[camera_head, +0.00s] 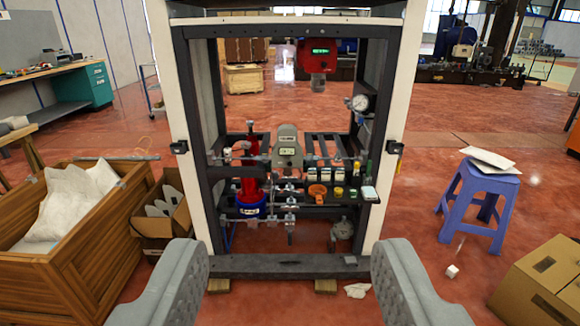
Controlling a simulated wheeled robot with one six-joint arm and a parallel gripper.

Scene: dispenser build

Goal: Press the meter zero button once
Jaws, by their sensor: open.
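The dispenser frame (290,265) stands upright ahead of me, open at the front. A red unit with a lit green display (318,50) hangs near its top. A grey boxy unit (287,148) sits mid-height above the pipework. I cannot tell which of them is the meter, and no zero button can be made out at this size. My gripper (291,255) shows as two grey padded fingers at the bottom, wide apart with nothing between them. It appears short of the frame, touching nothing visible.
Inside the frame are a round gauge (358,103), red and blue pump parts (248,208) and a small shelf of jars (318,190). A wooden crate (75,240) stands left. A blue stool (480,200) and a cardboard box (540,285) stand right.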

